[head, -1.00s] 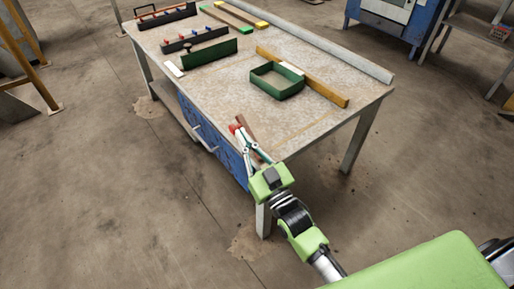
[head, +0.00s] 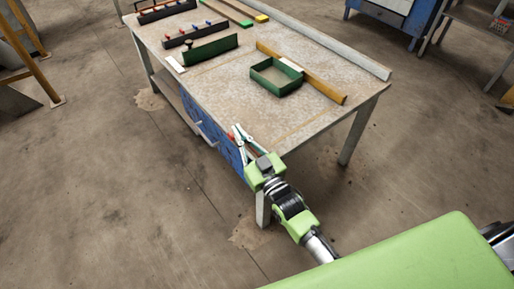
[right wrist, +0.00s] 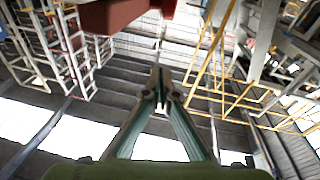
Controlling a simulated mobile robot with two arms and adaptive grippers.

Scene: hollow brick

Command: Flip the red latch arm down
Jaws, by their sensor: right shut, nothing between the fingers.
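The red latch arm shows only in small part at the table's near left corner, as a bit of red (head: 234,131) beside my fingers in the head view. Its pose is hard to make out there. In the right wrist view a dark red-brown piece (right wrist: 118,17) crosses the top edge, above and left of my fingertips and apart from them. My right gripper (head: 238,127) is at that corner, with its fingers reaching away from me. In the right wrist view its fingertips (right wrist: 159,85) are together with nothing between them. My left gripper is not in view.
The worktable (head: 225,90) has a blue drawer front (head: 222,139) with a handle. On it are a green open frame (head: 275,78), a yellow bar (head: 325,84), a green plate (head: 210,50) and peg racks (head: 195,36). The near middle of the tabletop is clear.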

